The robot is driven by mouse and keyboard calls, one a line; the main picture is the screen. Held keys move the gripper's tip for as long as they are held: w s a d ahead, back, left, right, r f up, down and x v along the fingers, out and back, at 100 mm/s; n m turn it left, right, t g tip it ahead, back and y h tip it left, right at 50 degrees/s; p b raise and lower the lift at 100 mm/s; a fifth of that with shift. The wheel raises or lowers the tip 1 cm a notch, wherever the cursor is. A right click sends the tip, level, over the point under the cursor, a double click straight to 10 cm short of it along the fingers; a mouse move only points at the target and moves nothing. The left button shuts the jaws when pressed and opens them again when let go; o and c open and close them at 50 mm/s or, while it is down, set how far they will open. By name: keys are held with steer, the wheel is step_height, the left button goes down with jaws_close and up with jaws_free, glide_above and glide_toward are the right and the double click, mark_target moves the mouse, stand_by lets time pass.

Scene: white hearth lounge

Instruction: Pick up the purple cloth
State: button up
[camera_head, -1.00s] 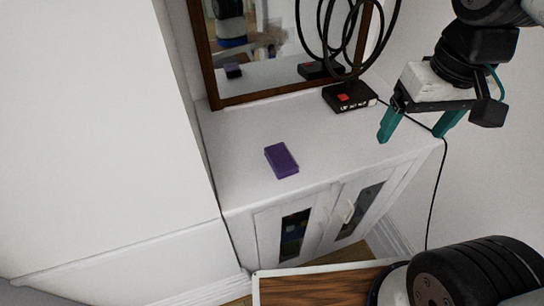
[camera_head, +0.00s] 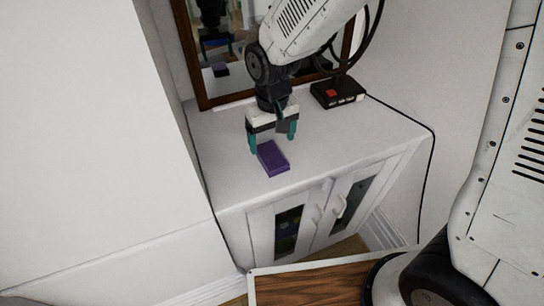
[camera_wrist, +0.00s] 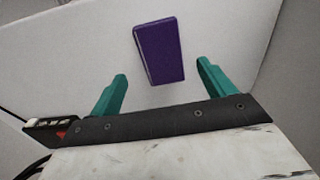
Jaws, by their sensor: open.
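The purple cloth (camera_head: 273,159) is a small folded block lying flat on top of the white cabinet (camera_head: 345,135). My gripper (camera_head: 272,145) is over the cabinet top, just above and behind the cloth, with its teal fingers apart and nothing between them. In the wrist view the cloth (camera_wrist: 159,51) lies beyond the open fingertips (camera_wrist: 162,70), roughly centred between them. It appears apart from both fingers. The cloth is mostly unhidden in both views.
A brown-framed mirror (camera_head: 203,103) leans at the back of the cabinet. A black box with a red button (camera_head: 337,92) and looped black cables stands at the back right. A tall white wall (camera_head: 85,130) rises at the left. The cabinet top right of the cloth is clear.

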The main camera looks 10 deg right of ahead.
mark_target(272, 154)
step_height(272, 154, down, 6)
steer(key=shift+s+r, duration=0.15)
steer(key=shift+r, duration=0.1)
steer(key=c, duration=1.1)
steer(key=shift+o, duration=0.2)
steer(key=shift+r, duration=0.2)
